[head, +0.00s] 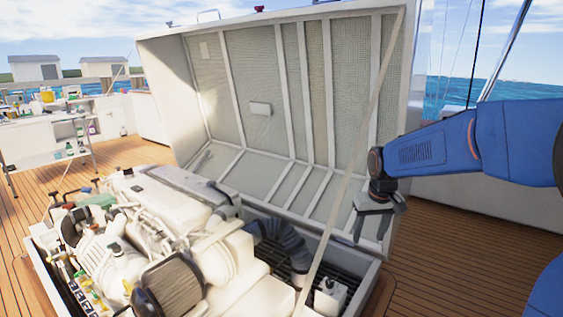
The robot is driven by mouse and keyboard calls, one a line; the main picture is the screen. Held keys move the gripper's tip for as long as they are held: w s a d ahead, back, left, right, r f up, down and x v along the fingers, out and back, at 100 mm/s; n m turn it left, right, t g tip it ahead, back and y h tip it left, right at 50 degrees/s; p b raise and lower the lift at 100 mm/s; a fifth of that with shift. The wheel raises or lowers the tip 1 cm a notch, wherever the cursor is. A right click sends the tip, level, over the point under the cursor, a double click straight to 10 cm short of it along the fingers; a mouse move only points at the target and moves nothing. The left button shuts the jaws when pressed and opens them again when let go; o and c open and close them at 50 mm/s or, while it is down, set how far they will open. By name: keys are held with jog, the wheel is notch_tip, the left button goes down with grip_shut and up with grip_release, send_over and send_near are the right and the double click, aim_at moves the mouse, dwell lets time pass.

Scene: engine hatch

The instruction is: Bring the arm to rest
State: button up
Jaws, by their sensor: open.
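My gripper (374,219) hangs at the end of my blue arm on the right of the head view. Its dark jaws point down and are open, with nothing between them. It is in front of the lower right part of the raised hatch lid (345,90), above the right end of the engine bay. I cannot tell whether it touches the lid's edge.
The white engine (200,240) fills the open bay at lower left, with a dark corrugated hose (280,243) on its right. A pale diagonal strut (355,150) crosses before the lid. A workbench (45,140) with bottles stands far left. Wooden deck (440,260) is clear at right.

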jog(key=s+d+r+m+t, duration=0.1)
jog(key=s+d+t, duration=0.1)
jog(key=s, duration=3)
jog(key=shift+d+t, duration=0.25)
jog(key=shift+t, duration=0.05)
jog(key=shift+o, duration=0.5)
jog(key=shift+s+r, duration=0.1)
